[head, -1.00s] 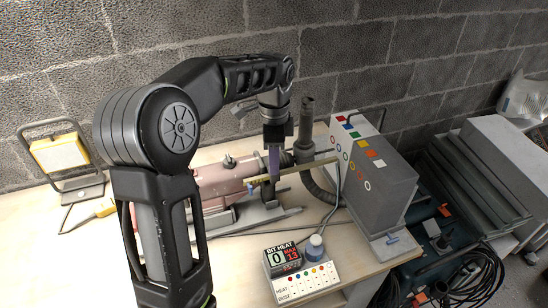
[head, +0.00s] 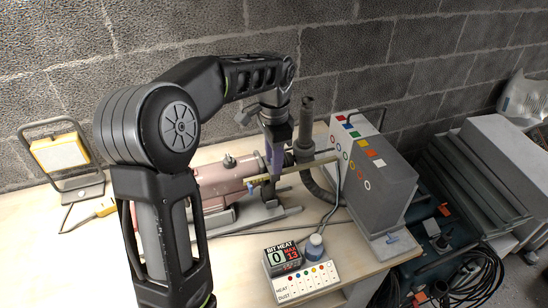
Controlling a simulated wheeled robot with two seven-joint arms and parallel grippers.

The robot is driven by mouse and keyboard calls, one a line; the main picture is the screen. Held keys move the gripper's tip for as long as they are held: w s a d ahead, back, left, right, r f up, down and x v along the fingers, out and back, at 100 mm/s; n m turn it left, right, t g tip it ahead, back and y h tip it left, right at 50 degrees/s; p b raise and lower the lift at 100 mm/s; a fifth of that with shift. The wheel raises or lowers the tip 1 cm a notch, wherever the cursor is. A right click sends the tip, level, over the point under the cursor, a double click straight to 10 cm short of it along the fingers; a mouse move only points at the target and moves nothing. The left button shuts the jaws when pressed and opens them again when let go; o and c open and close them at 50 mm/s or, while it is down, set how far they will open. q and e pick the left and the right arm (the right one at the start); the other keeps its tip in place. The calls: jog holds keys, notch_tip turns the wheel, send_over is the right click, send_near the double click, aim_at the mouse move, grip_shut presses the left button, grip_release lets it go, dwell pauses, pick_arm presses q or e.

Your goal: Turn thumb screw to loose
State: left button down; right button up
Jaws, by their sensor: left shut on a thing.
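My left gripper (head: 274,176) comes down from above at the middle of the bench, its purple fingers pointing down. The fingers are shut at the side of a pink drill-like machine (head: 217,180), by a brass-coloured bar (head: 310,164). The thumb screw is hidden between the fingertips, which cover it, so its turn cannot be read. A small blue piece (head: 250,187) shows at the bar's near left end. My right gripper is not in view.
A work lamp (head: 60,154) stands at left.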

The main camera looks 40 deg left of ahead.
pick_arm(q)
jog(key=c, duration=1)
grip_release()
jog(key=shift+r, duration=0.6)
notch_tip(320, 180, up, 6)
jog(key=shift+f, duration=0.1)
jog(key=shift+r+p, duration=0.45)
jog(key=shift+p, duration=0.05)
